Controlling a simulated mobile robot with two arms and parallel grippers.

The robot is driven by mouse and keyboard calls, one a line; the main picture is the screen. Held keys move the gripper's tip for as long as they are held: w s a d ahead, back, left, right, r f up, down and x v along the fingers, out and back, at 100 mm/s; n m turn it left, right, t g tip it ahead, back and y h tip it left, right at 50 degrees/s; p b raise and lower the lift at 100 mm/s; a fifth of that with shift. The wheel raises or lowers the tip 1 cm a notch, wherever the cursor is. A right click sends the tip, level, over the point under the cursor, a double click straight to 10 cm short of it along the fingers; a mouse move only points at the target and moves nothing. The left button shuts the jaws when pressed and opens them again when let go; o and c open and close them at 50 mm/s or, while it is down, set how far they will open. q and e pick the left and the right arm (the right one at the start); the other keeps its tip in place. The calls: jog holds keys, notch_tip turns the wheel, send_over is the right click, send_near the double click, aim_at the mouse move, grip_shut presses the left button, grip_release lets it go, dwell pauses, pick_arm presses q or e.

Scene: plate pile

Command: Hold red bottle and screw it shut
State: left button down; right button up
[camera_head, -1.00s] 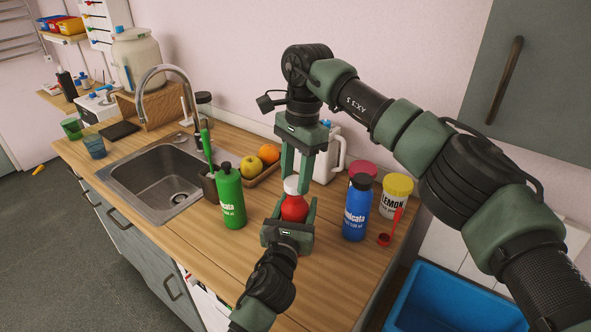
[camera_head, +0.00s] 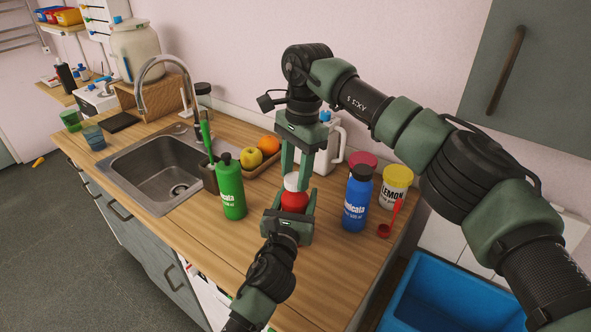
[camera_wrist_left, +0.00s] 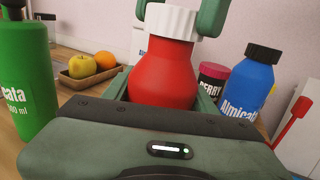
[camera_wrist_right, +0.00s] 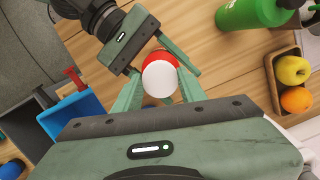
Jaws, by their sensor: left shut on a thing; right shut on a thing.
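The red bottle (camera_head: 294,202) stands upright on the wooden worktop, with a white cap (camera_head: 296,182) on its top. My left gripper (camera_head: 290,210) is shut around the bottle's body from the front. My right gripper (camera_head: 297,178) comes down from above and is shut on the white cap. In the left wrist view the red bottle (camera_wrist_left: 163,75) narrows to a neck under the ribbed white cap (camera_wrist_left: 171,20), between the right fingertips. In the right wrist view the cap (camera_wrist_right: 160,79) hides most of the bottle. The thread is hidden.
A green bottle (camera_head: 231,190) stands left of the grippers and a blue bottle (camera_head: 356,205) right of them. A fruit tray (camera_head: 262,174), a white jug (camera_head: 328,155) and a lemon tub (camera_head: 395,190) are close behind. The sink (camera_head: 170,180) lies left. The front worktop is clear.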

jog(key=shift+f, duration=0.6)
dwell(0.3)
